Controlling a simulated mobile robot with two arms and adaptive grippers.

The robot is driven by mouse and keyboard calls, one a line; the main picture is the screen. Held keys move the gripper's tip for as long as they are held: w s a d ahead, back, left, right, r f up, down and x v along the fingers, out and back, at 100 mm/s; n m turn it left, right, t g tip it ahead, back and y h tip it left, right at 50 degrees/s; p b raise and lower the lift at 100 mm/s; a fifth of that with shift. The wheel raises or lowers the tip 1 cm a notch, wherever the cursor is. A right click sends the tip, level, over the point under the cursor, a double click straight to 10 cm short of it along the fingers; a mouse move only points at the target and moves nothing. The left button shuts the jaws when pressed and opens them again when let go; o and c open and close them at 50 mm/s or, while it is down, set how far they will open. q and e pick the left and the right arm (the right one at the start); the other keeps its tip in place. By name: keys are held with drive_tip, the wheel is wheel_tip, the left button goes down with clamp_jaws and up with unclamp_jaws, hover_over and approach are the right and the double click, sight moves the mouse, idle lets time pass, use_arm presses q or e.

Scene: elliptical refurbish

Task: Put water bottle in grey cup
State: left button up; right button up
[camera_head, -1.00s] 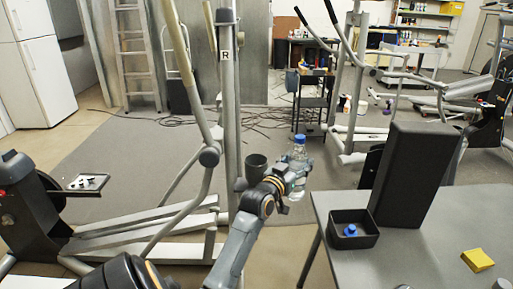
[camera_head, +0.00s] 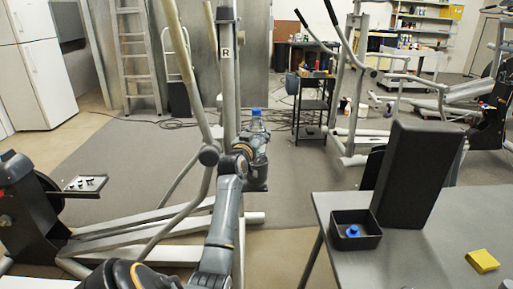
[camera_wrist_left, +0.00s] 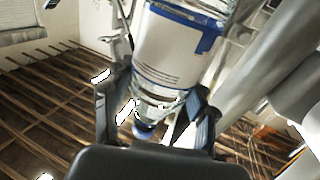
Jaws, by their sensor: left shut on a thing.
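The water bottle (camera_head: 257,123) is clear with a blue cap and stands roughly upright in the head view. My left gripper (camera_head: 253,150) is shut on it, beside the elliptical's upright post. In the left wrist view the bottle (camera_wrist_left: 178,50) shows a white and blue label, between the two dark fingers of my left gripper (camera_wrist_left: 155,95). The grey cup is not clearly seen now. A dark shape below the bottle may be the cup or part of my gripper; I cannot tell whether the bottle is inside or above it. My right gripper is out of view.
The elliptical's post (camera_head: 229,75) and handle bar (camera_head: 182,75) stand close to my left arm. A grey table (camera_head: 420,262) at right carries a black bin (camera_head: 373,238), a tall black block (camera_head: 415,180) and a yellow sponge (camera_head: 482,260). Floor behind is mostly clear.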

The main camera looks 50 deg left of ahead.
use_arm(q)
drive_tip(key=shift+f, duration=2.35)
drive_tip(key=shift+f, duration=0.2)
drive_tip(key=o, duration=1.7)
drive_tip(key=shift+c, duration=0.2)
